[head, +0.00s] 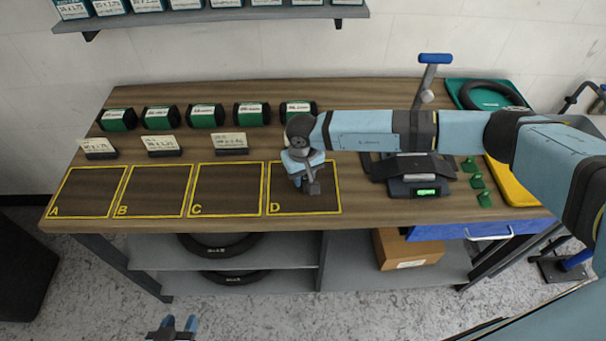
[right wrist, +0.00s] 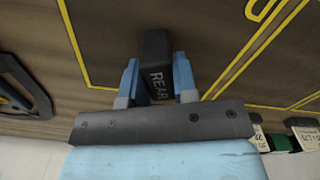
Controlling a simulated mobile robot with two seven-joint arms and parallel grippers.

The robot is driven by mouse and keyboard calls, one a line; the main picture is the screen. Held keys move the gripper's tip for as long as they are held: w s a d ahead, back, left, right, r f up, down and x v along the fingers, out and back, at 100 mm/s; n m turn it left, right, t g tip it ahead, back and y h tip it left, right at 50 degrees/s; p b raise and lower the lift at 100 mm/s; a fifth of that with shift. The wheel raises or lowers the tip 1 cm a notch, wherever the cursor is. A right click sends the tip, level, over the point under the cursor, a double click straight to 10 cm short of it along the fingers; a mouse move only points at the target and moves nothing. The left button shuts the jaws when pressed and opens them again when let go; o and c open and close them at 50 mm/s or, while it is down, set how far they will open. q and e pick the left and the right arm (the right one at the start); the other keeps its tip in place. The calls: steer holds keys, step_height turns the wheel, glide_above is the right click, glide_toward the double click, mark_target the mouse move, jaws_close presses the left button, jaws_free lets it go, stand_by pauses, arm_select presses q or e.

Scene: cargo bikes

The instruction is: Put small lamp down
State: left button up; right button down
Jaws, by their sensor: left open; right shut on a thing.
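The small lamp is a dark block marked "REAR" (right wrist: 157,68), seen in the right wrist view between the two blue fingers. My right gripper (head: 308,183) is shut on it, over the yellow-outlined square D (head: 322,203) on the bench. The head view shows only a small dark part of the lamp (head: 313,188) below the fingers. I cannot tell whether the lamp touches the bench top. My left gripper (head: 176,325) is open and empty at the bottom of the head view, in front of the bench and away from it.
Squares A (head: 88,193), B (head: 155,192) and C (head: 227,190) are empty. Several green-and-black boxes (head: 204,116) and label cards (head: 161,145) stand behind them. A scale (head: 407,186) with a lit green display sits right of square D, with small green pieces (head: 477,181) beyond.

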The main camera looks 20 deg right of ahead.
steer(key=shift+f, duration=0.2)
steer(key=c, duration=0.9)
jaws_free()
steer(key=shift+r, duration=0.15)
